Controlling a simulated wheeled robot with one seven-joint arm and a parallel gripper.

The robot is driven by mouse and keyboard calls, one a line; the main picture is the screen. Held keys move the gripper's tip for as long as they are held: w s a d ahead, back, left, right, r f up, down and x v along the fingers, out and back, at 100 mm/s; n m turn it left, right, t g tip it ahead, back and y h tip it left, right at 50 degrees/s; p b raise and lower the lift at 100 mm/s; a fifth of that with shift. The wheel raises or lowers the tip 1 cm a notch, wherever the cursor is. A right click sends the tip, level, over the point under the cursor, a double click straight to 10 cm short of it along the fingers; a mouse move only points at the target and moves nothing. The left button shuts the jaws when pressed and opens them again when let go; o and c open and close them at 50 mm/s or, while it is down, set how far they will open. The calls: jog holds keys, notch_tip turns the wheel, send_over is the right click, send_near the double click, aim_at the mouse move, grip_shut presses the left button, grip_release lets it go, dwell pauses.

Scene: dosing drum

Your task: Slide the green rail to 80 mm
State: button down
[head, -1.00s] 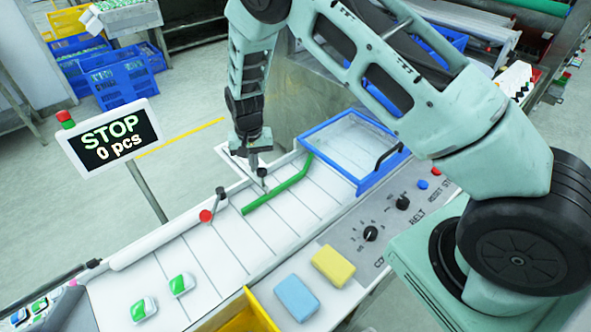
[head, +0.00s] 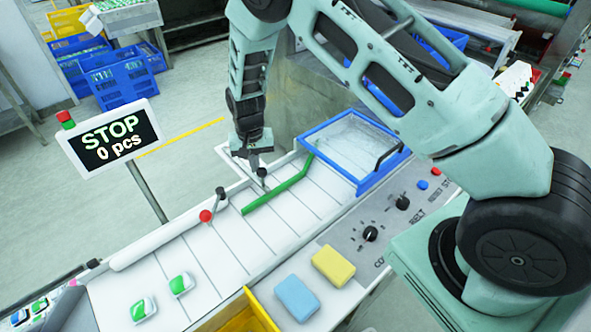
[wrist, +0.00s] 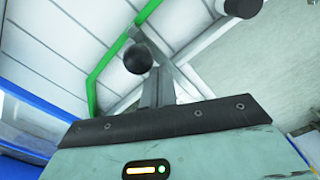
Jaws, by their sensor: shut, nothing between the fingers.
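The green rail (head: 278,192) lies across the white slatted belt in the head view, with a bend near its far end. It also shows in the wrist view (wrist: 103,66). A lever with a black ball knob (head: 262,172) stands at the belt's far edge, near the rail. The ball (wrist: 138,58) is large in the wrist view. My gripper (head: 254,168) is shut and empty, close beside this knob. Its fingers (wrist: 157,78) overlap the ball's right edge in the wrist view, and I cannot tell whether they touch it. The rail's scale cannot be read.
Another lever with a red pivot (head: 205,215) stands left along the far edge. A clear blue-framed cover (head: 350,150) lies right of the rail. Blue (head: 296,298) and yellow (head: 333,265) blocks lie in front. The display (head: 110,140) reads STOP, 0 pcs.

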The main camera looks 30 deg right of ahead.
jog(key=shift+s+d, duration=0.8)
jog(key=shift+s, duration=3.2)
notch_tip(320, 180, up, 8)
jog(key=w+p, duration=0.1)
jog(key=p, duration=0.5)
jog(key=shift+w+a, duration=0.15)
jog(key=shift+w, duration=0.15)
